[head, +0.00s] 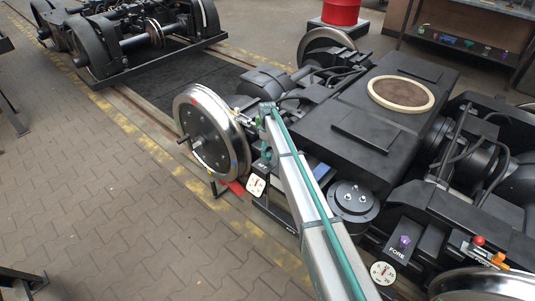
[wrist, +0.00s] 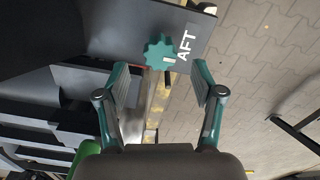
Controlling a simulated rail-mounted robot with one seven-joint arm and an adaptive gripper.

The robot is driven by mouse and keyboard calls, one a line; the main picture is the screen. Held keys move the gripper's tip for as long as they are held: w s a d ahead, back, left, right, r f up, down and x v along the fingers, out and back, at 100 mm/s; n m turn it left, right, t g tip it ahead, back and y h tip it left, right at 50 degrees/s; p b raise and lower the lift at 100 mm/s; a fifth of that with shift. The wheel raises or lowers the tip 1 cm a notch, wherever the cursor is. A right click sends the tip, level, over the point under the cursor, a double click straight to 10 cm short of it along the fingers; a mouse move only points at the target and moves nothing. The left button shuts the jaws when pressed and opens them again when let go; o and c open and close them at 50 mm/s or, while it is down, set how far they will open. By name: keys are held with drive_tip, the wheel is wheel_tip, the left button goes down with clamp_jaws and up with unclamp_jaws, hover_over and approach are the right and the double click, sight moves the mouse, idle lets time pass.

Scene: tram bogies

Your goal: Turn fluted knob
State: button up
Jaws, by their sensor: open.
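A teal fluted knob (wrist: 160,52) with a pale mark sits on a dark panel (wrist: 140,22) beside the white letters AFT in the wrist view. My gripper (wrist: 159,78) is open and empty, its two teal-tipped fingers apart. The knob lies between the fingers' lines, just beyond the tips, and I see no contact. In the head view my gripper (head: 264,158) is small, above the AFT panel with its white gauge (head: 256,186); the teal knob cannot be made out there. A purple fluted knob (head: 404,240) sits on the FORE panel (head: 398,252), beside another white gauge (head: 382,273).
The black bogie frame (head: 390,110) carries both panels. A steel wheel (head: 212,133) stands left of my gripper, and a round black cylinder (head: 354,203) stands to its right. A red-topped lever (head: 479,241) is at the far right. The paved floor (head: 110,200) is open at left.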

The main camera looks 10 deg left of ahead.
wheel_tip(320, 180, up, 8)
idle(0.4)
